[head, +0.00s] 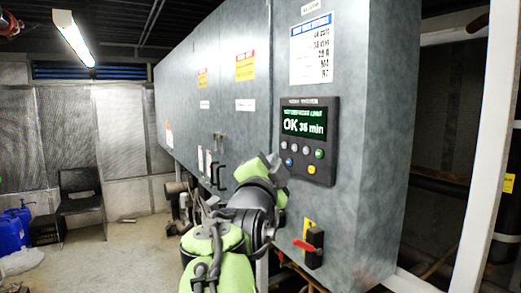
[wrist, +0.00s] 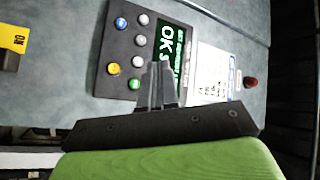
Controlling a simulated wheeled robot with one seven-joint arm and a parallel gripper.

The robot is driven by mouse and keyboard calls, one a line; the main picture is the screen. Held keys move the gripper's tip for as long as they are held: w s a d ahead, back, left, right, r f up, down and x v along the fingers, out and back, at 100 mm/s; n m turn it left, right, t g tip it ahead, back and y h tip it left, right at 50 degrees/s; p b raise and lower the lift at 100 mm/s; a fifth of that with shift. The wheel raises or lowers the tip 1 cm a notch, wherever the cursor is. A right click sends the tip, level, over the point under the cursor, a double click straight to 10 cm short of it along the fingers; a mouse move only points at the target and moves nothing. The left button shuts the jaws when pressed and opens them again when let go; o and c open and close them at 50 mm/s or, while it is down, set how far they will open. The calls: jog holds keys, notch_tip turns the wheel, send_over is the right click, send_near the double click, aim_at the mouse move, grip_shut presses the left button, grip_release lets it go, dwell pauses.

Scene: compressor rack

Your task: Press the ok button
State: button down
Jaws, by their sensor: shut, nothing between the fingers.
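The dark control panel (head: 331,146) is on the front of the grey cabinet. Its lit screen (head: 304,122) reads OK and 35 min. Below the screen are several grey buttons (head: 294,148), a green button (head: 319,154), a blue button (head: 289,162) and a yellow button (head: 311,170). No label marking a button as ok is readable. My gripper (head: 270,160) is shut and empty, left of the panel in the head view. In the wrist view its fingertips (wrist: 159,66) overlap the screen's lower edge, beside the green button (wrist: 134,84); contact with the panel cannot be seen.
A red-handled switch (head: 306,246) is below the panel. Black door handles (head: 217,175) stick out of the cabinet's long side. A white post (head: 487,150) stands at right.

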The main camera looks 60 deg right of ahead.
aim_at(319, 154)
jog(key=shift+s+d, duration=0.1)
jog(key=s+d+p, duration=0.1)
jog(key=d, duration=0.1)
jog(key=s+d+p, duration=0.1)
jog(key=d, duration=0.2)
jog(key=s+d+p, duration=0.1)
jog(key=s+d, duration=0.1)
jog(key=d, duration=0.1)
dwell(0.3)
dwell(1.9)
jog(key=shift+s+d, duration=0.2)
jog(key=shift+d, duration=0.15)
